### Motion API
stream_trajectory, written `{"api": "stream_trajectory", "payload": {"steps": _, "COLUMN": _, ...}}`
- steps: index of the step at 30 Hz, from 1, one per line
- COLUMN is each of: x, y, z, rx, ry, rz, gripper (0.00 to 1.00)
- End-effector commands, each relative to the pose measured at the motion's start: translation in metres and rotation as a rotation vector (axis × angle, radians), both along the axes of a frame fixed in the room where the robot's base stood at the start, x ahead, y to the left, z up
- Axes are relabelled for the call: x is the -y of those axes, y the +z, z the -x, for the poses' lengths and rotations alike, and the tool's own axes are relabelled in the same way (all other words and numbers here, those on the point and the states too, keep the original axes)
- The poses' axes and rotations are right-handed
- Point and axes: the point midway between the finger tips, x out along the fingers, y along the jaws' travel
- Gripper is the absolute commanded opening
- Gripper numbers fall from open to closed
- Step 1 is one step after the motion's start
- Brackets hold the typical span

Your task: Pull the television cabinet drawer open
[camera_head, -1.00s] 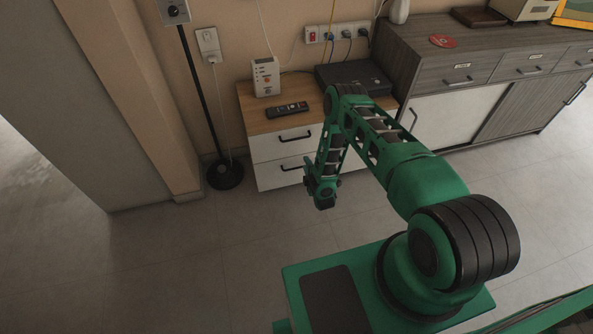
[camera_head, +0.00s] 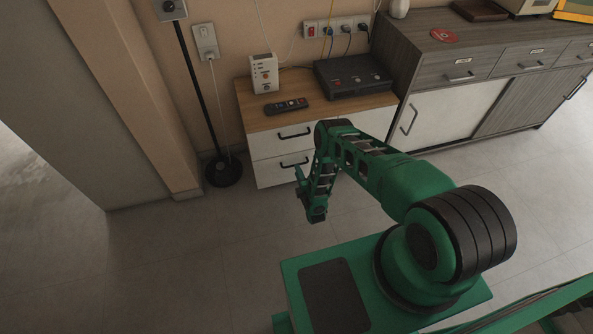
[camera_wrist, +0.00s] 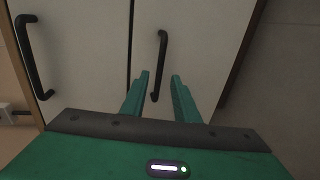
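The low cabinet (camera_head: 262,178) has a wood top and two white drawers, both appearing shut. The upper drawer has a black handle (camera_head: 295,132), which also shows at the left of the wrist view (camera_wrist: 32,57). The lower drawer's black handle (camera_head: 294,162) shows mid-frame in the wrist view (camera_wrist: 162,52). My gripper (camera_wrist: 160,76) is open, its green fingers pointing at the lower drawer front. In the wrist view, the lower handle appears in the gap between the fingertips; I cannot tell whether it is actually between them. My forearm hides the cabinet's right part.
A remote (camera_head: 287,106), a white box (camera_head: 263,74) and a black device (camera_head: 352,78) are on the cabinet top. A black pole stand (camera_head: 222,172) is left of it. A grey sideboard (camera_head: 440,118) is close on the right. The floor in front is clear.

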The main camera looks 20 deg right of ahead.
Motion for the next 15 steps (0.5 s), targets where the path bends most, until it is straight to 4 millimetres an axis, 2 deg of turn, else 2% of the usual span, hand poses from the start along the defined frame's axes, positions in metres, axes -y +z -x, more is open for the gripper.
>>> {"api": "stream_trajectory", "payload": {"steps": 6, "x": 0.000, "y": -0.005, "z": -0.024, "rx": 0.001, "ry": 0.001, "rz": 0.001, "gripper": 0.28}}
{"api": "stream_trajectory", "payload": {"steps": 15, "x": 0.001, "y": -0.006, "z": -0.030, "rx": -0.001, "ry": 0.000, "rz": 0.000, "gripper": 0.28}}
